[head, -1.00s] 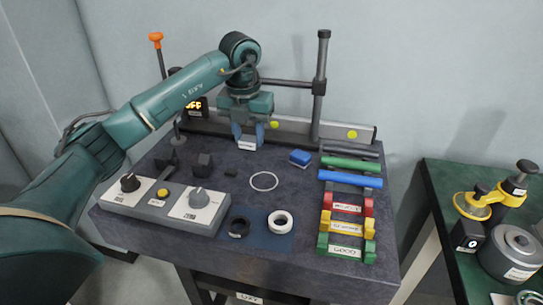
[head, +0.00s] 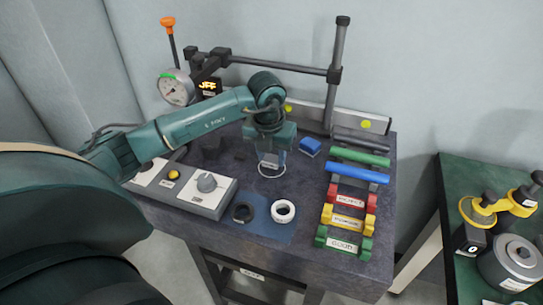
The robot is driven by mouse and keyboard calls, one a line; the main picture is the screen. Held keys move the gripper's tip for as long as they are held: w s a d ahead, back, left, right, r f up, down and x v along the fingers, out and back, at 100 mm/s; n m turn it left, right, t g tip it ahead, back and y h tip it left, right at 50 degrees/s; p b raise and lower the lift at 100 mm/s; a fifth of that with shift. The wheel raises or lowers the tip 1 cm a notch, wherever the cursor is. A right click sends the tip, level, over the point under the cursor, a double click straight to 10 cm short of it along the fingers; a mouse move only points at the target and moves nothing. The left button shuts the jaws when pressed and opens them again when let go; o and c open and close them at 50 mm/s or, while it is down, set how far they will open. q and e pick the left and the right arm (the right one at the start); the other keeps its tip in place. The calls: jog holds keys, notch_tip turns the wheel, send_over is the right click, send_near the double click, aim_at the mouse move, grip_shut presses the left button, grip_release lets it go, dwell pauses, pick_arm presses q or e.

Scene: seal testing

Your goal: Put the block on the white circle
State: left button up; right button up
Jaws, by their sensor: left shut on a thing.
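My left gripper (head: 271,153) points down at the middle of the table. It is shut on a small block with a pale front face (head: 268,162), mostly hidden by the fingers. The white circle (head: 271,177) is a thin ring outline on the dark tabletop. Its front arc shows just below the block, and its back part is hidden behind the gripper and block. The block appears over the circle; I cannot tell whether it touches the tabletop. My right gripper is not in view.
A blue block (head: 310,146) lies right of the gripper. A control box (head: 207,192), a black ring (head: 243,212) and a white ring (head: 283,211) are in front. Coloured bars and labelled holders (head: 352,199) line the right side. A post with a crossbar (head: 336,75) stands behind.

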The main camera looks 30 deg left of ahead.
pick_arm(q)
jog(key=shift+f, duration=0.5)
jog(key=shift+f, duration=0.2)
jog(key=o, duration=1.1)
